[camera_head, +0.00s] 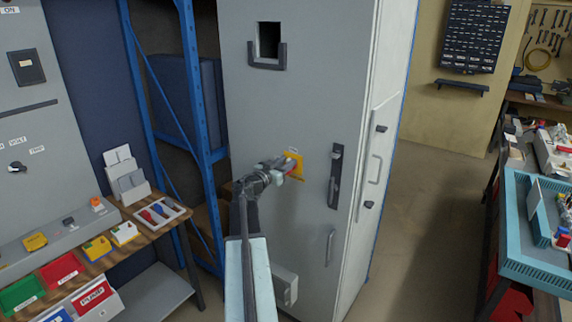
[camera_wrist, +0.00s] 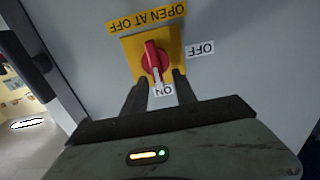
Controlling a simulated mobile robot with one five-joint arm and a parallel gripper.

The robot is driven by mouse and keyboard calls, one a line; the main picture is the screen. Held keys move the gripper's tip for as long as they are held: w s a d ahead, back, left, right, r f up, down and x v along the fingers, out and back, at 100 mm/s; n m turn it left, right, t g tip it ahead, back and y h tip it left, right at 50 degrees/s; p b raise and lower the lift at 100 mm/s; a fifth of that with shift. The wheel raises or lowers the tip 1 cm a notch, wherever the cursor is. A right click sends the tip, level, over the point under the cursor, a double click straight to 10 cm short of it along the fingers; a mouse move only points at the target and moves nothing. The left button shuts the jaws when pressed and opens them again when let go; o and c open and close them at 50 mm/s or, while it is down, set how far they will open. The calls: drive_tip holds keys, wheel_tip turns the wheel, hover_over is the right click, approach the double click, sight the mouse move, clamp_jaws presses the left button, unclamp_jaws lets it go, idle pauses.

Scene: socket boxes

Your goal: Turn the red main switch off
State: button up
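The red main switch (camera_wrist: 152,60) is a rotary handle on a yellow plate (camera_wrist: 128,46) on the grey cabinet front. Its pale-tipped end points toward the ON label (camera_wrist: 162,90); the OFF label (camera_wrist: 200,49) is to the right in the wrist view, where the lettering appears upside down. In the head view the yellow plate (camera_head: 299,171) is partly hidden by my gripper (camera_head: 286,168). In the wrist view my gripper (camera_wrist: 156,80) is open, one finger on each side of the handle's lower end. I see no clear contact with the handle.
The tall grey cabinet (camera_head: 270,120) has a black handle (camera_head: 335,176) right of the switch. A blue rack (camera_head: 192,80) and a wooden bench (camera_head: 150,222) with coloured bins stand left. A teal tray (camera_head: 530,262) is at right. The floor (camera_head: 420,220) between is clear.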

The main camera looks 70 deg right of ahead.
clamp_jaws()
drive_tip(key=shift+w+n, duration=0.15)
drive_tip(key=shift+n, duration=0.6)
drive_tip(key=shift+w+n, duration=0.15)
drive_tip(key=shift+n, duration=0.6)
drive_tip(key=n, duration=0.5)
drive_tip(key=w+f+n+b, duration=0.1)
drive_tip(key=n, duration=0.4)
drive_tip(key=w+f+n+b, duration=0.1)
drive_tip(key=n, duration=0.4)
drive_tip(key=shift+d+f, duration=0.15)
drive_tip(key=shift+d, duration=0.15)
